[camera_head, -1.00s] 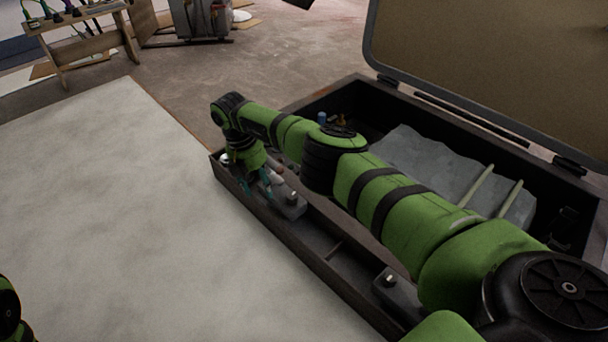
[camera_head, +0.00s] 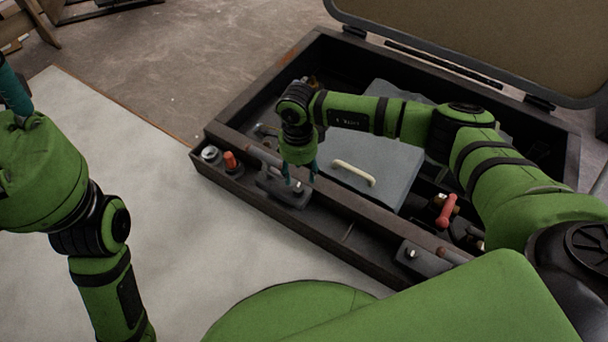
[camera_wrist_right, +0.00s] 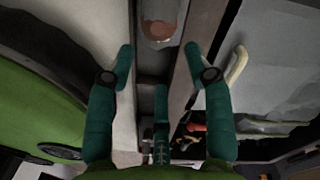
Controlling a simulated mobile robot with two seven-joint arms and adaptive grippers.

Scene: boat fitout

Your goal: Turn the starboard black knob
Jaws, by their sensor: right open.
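My right gripper (camera_head: 299,174) points down over the near ledge of the box, close above a grey block (camera_head: 287,196) with a small dark-and-silver knob (camera_head: 298,187) on it. In the right wrist view the gripper (camera_wrist_right: 159,58) is open, with nothing between its fingers. A block with a round brownish top (camera_wrist_right: 158,29) lies ahead of the fingers there. A second grey block with a knob (camera_head: 410,253) sits further right on the ledge. I cannot tell which knob is the starboard one. My left gripper (camera_head: 14,92) shows partly at the left edge; its fingertips are unclear.
The dark open box (camera_head: 322,232) has a raised lid (camera_head: 480,40). Inside are a grey panel (camera_head: 385,150) with a pale handle (camera_head: 353,173) and a red valve handle (camera_head: 446,210). A red-topped fitting (camera_head: 231,160) stands at the ledge's left end. The pale surface at left is clear.

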